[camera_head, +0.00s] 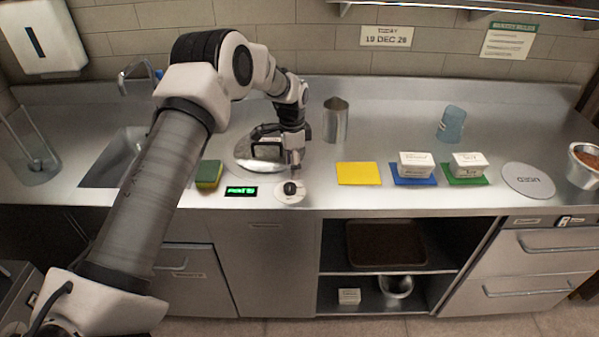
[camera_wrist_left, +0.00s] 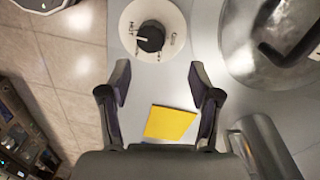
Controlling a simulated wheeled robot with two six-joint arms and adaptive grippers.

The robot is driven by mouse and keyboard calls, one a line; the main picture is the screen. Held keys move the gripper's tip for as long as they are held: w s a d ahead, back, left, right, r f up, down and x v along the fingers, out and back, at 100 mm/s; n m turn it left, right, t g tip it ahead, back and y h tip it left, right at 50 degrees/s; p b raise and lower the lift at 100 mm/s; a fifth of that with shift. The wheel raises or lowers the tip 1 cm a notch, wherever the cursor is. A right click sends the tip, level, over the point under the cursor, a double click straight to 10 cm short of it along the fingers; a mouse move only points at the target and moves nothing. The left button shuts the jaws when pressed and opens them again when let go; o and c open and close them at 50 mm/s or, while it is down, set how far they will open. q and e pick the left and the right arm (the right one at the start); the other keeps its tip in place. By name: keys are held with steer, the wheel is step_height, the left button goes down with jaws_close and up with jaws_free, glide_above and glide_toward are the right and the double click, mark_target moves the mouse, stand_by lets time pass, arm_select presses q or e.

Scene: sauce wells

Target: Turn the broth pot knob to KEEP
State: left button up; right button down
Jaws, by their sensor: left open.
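The broth pot knob (camera_head: 290,187) is black and sits on a round white dial plate (camera_head: 301,197) at the counter's front. In the left wrist view the knob (camera_wrist_left: 150,37) has a white pointer mark toward the picture's left; the small lettering around it is hard to read. The lidded steel broth pot (camera_head: 243,152) stands just behind, partly hidden by my arm. A small display (camera_head: 241,191) with green characters lies left of the dial. My left gripper (camera_head: 294,167) is above and just behind the knob. In the wrist view its fingers (camera_wrist_left: 160,84) are apart and empty, clear of the knob.
A yellow mat (camera_head: 358,173) lies right of the dial, with a steel cup (camera_head: 335,120) behind it. A green sponge (camera_head: 208,174) is at the left by the sink (camera_head: 100,172). White tubs (camera_head: 416,165) stand on coloured mats further right. The counter's front edge is close to the dial.

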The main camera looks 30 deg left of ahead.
mark_target(291, 185)
arm_select(q)
steer(key=s+f, duration=0.1)
steer(key=s+p, duration=0.1)
steer(key=s, duration=0.1)
steer(key=shift+f, duration=0.35)
steer(key=f, duration=0.2)
steer(key=w+f, duration=0.1)
steer(key=f, duration=0.1)
steer(key=shift+w+p, duration=0.2)
steer(key=shift+p, duration=0.1)
steer(key=shift+w, duration=0.15)
steer(key=shift+r, duration=0.1)
steer(key=shift+s+r, duration=0.2)
steer(key=shift+s, duration=0.2)
steer(key=c, duration=0.5)
steer(key=shift+s, duration=0.1)
steer(key=c, duration=0.6)
steer(key=shift+d, duration=0.1)
steer(key=shift+c, duration=0.2)
arm_select(e)
steer(key=shift+s+r, duration=0.4)
steer(key=shift+r, duration=0.2)
steer(key=shift+s+r, duration=0.35)
steer(key=shift+r, duration=0.2)
